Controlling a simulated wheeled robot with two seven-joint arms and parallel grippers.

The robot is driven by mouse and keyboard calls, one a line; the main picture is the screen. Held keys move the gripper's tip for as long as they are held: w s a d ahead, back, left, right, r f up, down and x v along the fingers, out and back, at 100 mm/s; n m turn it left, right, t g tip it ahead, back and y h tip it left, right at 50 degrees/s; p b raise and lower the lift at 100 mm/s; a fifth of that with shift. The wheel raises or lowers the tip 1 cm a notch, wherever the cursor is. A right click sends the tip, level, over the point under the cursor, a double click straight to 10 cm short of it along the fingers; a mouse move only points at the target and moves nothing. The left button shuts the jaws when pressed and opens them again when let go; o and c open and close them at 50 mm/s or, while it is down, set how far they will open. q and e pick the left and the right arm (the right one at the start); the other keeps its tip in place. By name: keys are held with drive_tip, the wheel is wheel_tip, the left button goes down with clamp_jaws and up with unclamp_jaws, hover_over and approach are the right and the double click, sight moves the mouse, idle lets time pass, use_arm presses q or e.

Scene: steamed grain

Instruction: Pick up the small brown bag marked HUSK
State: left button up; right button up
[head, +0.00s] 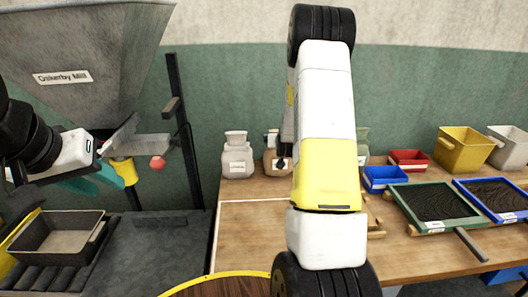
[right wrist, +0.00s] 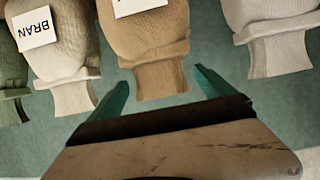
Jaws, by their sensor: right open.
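A small brown bag (right wrist: 158,45) is in the middle of the right wrist view, which shows the bags upside down. Its white label (right wrist: 138,5) is cut off at the top edge, so I cannot read it. My right gripper (right wrist: 160,88) is open and empty, its teal fingertips showing on either side of the bag's neck; I cannot tell the depth between them. In the head view the brown bag (head: 269,162) stands on the bench, partly hidden by my right arm. My left gripper (head: 100,180) is at the left, near the mill; its finger gap is unclear.
A pale bag marked BRAN (right wrist: 66,65) and another pale bag (right wrist: 278,35) flank the brown one closely. A wooden bench (head: 255,190) holds a blue bin (head: 384,178), a red bin (head: 408,160) and soil-filled trays. The mill hopper (head: 80,50) stands at the left.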

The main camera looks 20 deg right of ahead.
drive_tip(key=x, duration=0.5)
drive_tip(key=shift+w+d, duration=0.1)
drive_tip(key=shift+w, duration=0.3)
clamp_jaws()
drive_tip(key=shift+r, duration=0.2)
